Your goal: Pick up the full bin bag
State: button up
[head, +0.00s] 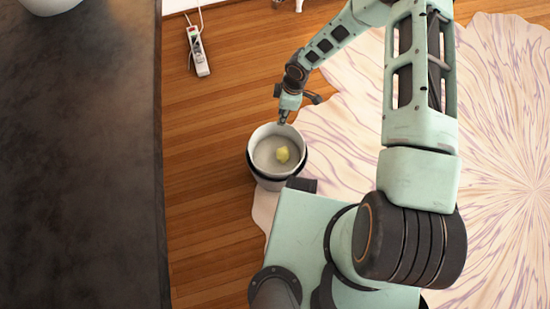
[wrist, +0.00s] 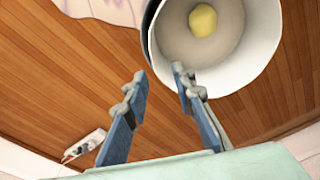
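A white bin (head: 262,134) with a dark outer band stands on the wooden floor at the rug's edge. A pale yellow crumpled item (head: 283,154) lies inside it. I cannot tell a separate bag from the white inner lining. My gripper (head: 284,116) is at the bin's far rim in the head view. In the wrist view my gripper (wrist: 158,82) has its two fingers apart with nothing between them. The right fingertip overlaps the rim of the bin (wrist: 257,56) in the picture; contact is unclear. The yellow item (wrist: 202,20) shows there too.
A dark countertop (head: 80,160) fills the left side, with a white vessel (head: 50,5) at its top. A white power strip (head: 198,52) lies on the floor beyond the bin. A patterned rug (head: 505,130) spreads to the right. Wooden floor is clear between counter and bin.

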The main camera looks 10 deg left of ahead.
aim_at(279, 129)
jog(key=f+b, duration=0.1)
jog(key=f, duration=0.2)
jog(key=f+b, duration=0.1)
jog(key=f, duration=0.2)
jog(key=a+f+b, duration=0.1)
jog(key=f, duration=0.2)
jog(key=shift+f, duration=0.1)
jog(key=shift+w, duration=0.1)
grip_shut()
